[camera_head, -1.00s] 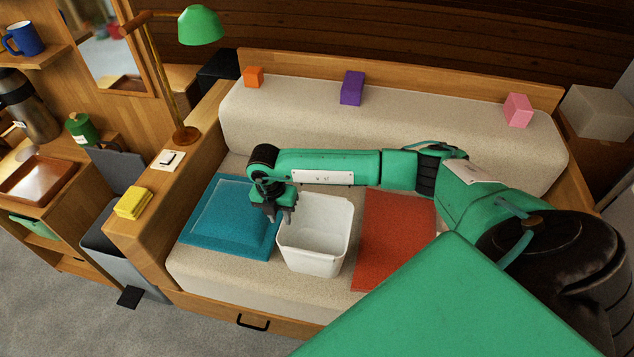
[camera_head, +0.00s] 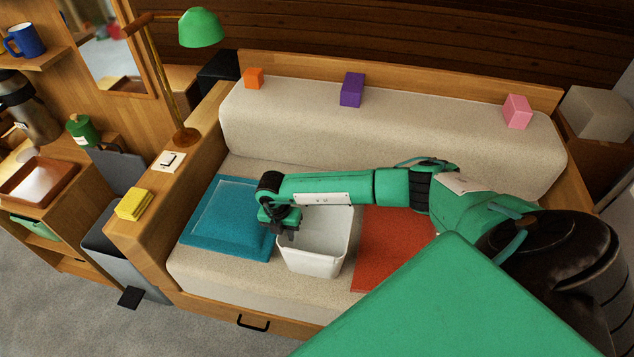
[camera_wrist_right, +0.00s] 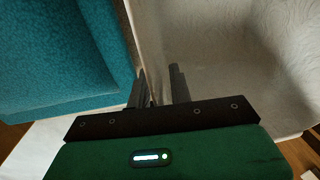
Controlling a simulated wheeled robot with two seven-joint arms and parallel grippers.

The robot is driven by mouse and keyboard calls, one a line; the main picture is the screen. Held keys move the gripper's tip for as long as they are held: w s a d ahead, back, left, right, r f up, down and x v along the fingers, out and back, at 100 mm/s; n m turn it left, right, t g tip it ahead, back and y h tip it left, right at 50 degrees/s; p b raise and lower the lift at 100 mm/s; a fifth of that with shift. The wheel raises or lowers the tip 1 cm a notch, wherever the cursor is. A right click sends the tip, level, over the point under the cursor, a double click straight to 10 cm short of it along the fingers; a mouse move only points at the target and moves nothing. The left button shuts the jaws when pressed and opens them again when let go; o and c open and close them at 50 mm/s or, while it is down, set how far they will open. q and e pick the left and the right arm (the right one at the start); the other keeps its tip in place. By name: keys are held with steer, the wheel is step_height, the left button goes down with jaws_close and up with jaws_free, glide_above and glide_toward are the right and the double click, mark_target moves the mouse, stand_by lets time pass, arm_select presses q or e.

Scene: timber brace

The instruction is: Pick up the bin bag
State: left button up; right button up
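A white open-topped container (camera_head: 312,262) sits on the sofa seat between a teal cushion and a red one; it is the likeliest bin bag, and its inside looks wrinkled in the right wrist view (camera_wrist_right: 235,45). My right gripper (camera_head: 286,236) points down at its left rim, beside the teal cushion. In the right wrist view, the fingers (camera_wrist_right: 159,80) stand apart on either side of the container's left edge. Whether they touch it, I cannot tell. My left gripper is out of view.
The teal cushion (camera_head: 225,222) lies close on the left, the red cushion (camera_head: 388,255) on the right. A lamp (camera_head: 201,27) and yellow block (camera_head: 134,204) are on the left armrest. A grey pedal bin (camera_head: 110,245) stands on the floor. Coloured blocks sit on the backrest.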

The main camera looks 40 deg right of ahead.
jaws_close()
steer(key=shift+r, duration=0.15)
